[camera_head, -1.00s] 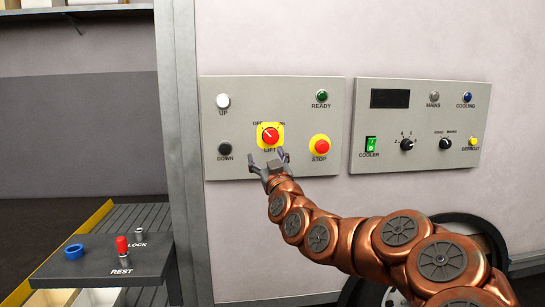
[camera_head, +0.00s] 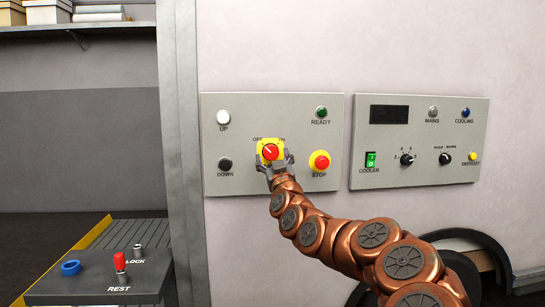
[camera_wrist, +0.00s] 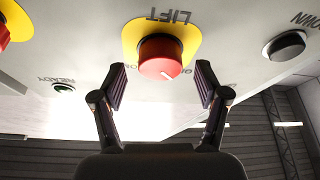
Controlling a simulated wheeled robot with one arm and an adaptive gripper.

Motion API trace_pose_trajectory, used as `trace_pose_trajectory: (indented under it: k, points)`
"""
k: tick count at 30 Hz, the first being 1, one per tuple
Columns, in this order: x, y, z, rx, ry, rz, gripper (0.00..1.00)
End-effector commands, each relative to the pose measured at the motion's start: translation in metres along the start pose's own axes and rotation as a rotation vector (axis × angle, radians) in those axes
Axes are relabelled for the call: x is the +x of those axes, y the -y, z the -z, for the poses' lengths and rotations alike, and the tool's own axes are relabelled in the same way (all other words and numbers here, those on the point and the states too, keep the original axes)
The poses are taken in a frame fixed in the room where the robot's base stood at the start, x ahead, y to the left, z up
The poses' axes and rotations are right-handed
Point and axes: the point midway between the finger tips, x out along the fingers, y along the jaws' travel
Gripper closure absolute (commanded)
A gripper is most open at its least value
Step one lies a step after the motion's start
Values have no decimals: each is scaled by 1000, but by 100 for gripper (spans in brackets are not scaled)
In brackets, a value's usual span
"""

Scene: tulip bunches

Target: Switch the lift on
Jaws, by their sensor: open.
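The lift switch is a red rotary knob (camera_head: 270,151) on a yellow plate, between OFF and ON marks on the left grey panel (camera_head: 235,130). Its white line points to the upper left, toward OFF. In the wrist view the knob (camera_wrist: 161,56) appears upside down, with its LIFT label above it. My gripper (camera_head: 273,160) is open, with its fingers spread on either side of the knob in the wrist view. The fingers look apart from the knob; their depth relative to it is hard to judge.
The red stop button (camera_head: 319,161) is close on the right of the knob. The black DOWN button (camera_head: 225,163) is on the left. A cooler panel (camera_head: 440,112) is further right.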

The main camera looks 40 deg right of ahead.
Motion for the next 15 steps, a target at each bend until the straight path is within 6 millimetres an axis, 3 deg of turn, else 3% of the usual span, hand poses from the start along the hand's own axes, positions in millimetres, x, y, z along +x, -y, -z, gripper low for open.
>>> trace_pose_trajectory:
  k: [15]
  points:
    - [9,0,1,0,-2,-1,26]
